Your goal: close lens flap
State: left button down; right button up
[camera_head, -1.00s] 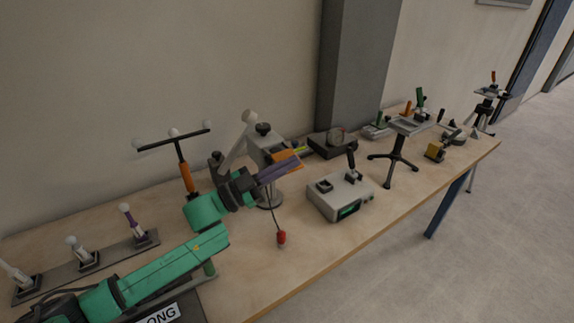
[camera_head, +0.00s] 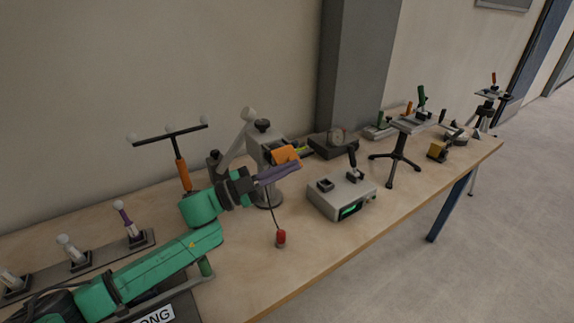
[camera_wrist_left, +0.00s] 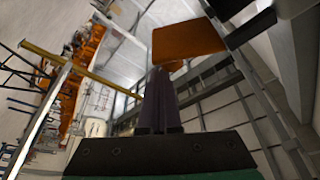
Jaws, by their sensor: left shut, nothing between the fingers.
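The orange flap (camera_head: 285,154) sits on the front of a grey device head (camera_head: 264,142) on a stand in the middle of the table. It stands out from the device at a slant. My left gripper (camera_head: 297,166) has its purple fingers together, just below the flap in the head view. In the left wrist view the flap (camera_wrist_left: 188,40) is a broad orange panel beyond the fingertips (camera_wrist_left: 160,72), up and to the right. The tips are near its lower left edge; I cannot tell whether they touch it. My right gripper is not in view.
A grey box with a green display (camera_head: 340,197) stands right of the stand. A T-shaped bar with white balls (camera_head: 170,133) stands behind my arm. The front table strip is clear.

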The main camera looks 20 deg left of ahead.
pick_arm(q)
notch_tip(320, 180, down, 6)
jog(key=w+a+m+g+y+b, duration=0.1)
jog(key=w+a+m+g+b, duration=0.1)
jog(key=m+b, duration=0.4)
jog(key=shift+w+a+m+g+y+b, duration=0.3)
jog(key=shift+m+g, duration=0.4)
jog(key=shift+m, duration=2)
jog(key=shift+s+a, duration=0.1)
jog(key=shift+a, duration=0.05)
